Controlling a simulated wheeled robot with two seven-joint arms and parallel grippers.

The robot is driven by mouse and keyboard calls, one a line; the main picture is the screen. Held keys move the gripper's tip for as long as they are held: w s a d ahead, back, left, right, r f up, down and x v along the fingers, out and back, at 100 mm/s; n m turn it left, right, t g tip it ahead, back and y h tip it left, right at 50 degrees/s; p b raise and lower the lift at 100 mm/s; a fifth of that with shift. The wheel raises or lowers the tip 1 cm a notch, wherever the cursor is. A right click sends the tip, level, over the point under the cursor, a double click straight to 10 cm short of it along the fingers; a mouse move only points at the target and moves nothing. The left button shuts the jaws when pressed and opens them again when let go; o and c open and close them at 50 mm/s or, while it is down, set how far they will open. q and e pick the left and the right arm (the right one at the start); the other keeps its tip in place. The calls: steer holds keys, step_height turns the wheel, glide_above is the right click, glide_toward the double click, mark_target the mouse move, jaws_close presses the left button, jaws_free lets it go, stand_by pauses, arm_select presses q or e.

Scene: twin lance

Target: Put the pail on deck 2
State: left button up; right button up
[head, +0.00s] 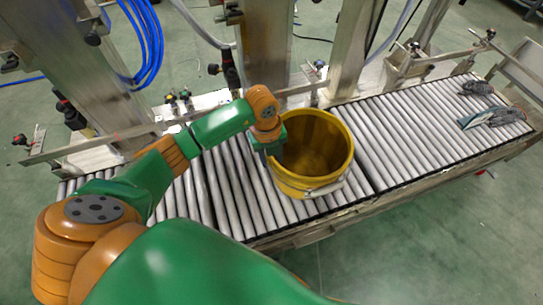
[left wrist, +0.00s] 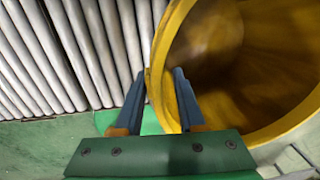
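The yellow pail (head: 312,185) stands upright on the roller conveyor, near the seam between two roller sections. Its inside looks empty and its pale handle hangs at the front. My left gripper (head: 272,152) is at the pail's left rim. In the left wrist view, the two fingers of my left gripper (left wrist: 158,90) are apart, one over the pail's inside and one outside, with the rim of the pail (left wrist: 160,60) between them. I cannot tell whether they touch it. No label shows which section is deck 2. My right gripper is not in view.
The left roller section (head: 215,185) is clear around my arm. Metal posts (head: 265,45) and a side rail stand behind the conveyor.

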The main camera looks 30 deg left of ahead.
arm_select(q)
step_height(320, 180, up, 12)
steer(key=p, duration=0.3)
steer(key=shift+s+a, duration=0.35)
steer(key=shift+a, duration=0.05)
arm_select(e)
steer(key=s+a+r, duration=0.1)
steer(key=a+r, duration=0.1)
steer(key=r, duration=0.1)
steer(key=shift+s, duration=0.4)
arm_select(q)
steer(key=shift+r, duration=0.1)
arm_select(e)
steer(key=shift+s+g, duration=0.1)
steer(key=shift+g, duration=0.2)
